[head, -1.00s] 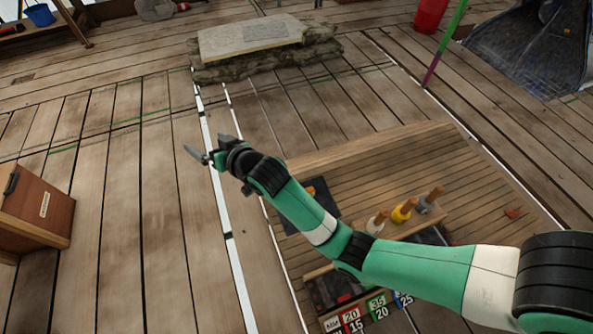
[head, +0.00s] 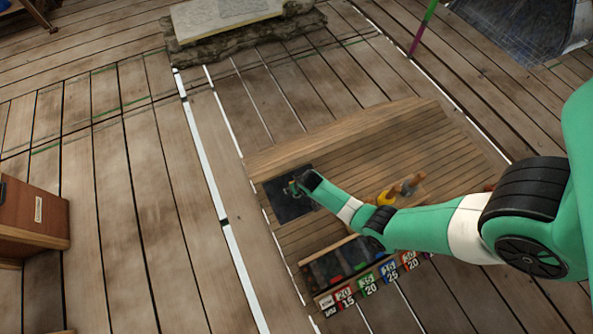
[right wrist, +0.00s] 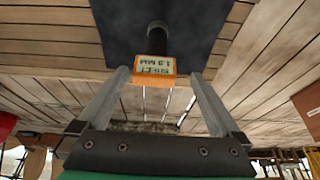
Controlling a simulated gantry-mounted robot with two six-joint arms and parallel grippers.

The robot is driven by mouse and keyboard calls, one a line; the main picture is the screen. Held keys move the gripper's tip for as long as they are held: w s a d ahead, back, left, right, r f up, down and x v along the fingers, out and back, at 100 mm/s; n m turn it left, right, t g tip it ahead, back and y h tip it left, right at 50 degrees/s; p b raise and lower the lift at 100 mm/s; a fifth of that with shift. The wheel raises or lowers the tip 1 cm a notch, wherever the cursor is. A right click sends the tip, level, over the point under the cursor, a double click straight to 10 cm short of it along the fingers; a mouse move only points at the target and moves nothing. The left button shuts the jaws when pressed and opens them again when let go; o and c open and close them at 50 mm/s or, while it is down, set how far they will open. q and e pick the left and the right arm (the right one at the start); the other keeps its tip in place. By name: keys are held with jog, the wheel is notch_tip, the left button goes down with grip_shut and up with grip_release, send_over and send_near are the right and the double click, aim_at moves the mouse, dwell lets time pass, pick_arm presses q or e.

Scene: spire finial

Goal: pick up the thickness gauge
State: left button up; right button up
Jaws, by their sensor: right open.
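The thickness gauge (right wrist: 155,68) shows in the right wrist view as an orange block with a pale printed label and a dark round part behind it. It is at the dark square mat (head: 285,210). My right gripper (right wrist: 160,76) is open, with its two fingertips on either side of the orange block. I cannot tell whether they touch it. In the head view my right gripper (head: 293,187) is over the mat, and the gauge cannot be made out there. My left gripper is not in view.
The mat lies on a slatted wooden bench (head: 345,150). Yellow and grey pegged pieces (head: 408,185) stand behind my right arm. A divided tray (head: 335,262) with coloured number labels is at the bench's front. A wooden box (head: 35,215) is at the left.

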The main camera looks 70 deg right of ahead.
jog(key=shift+w+d+f, duration=0.2)
jog(key=shift+d+f, duration=0.05)
jog(key=shift+f, duration=0.4)
jog(key=shift+d+r, duration=0.1)
jog(key=b+x, duration=0.4)
jog(key=shift+d, duration=0.35)
jog(key=shift+w+d+f+b, duration=0.15)
jog(key=shift+d+f+b, duration=0.05)
jog(key=shift+f+b, duration=0.3)
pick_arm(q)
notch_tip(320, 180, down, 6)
pick_arm(e)
jog(key=shift+r, duration=0.15)
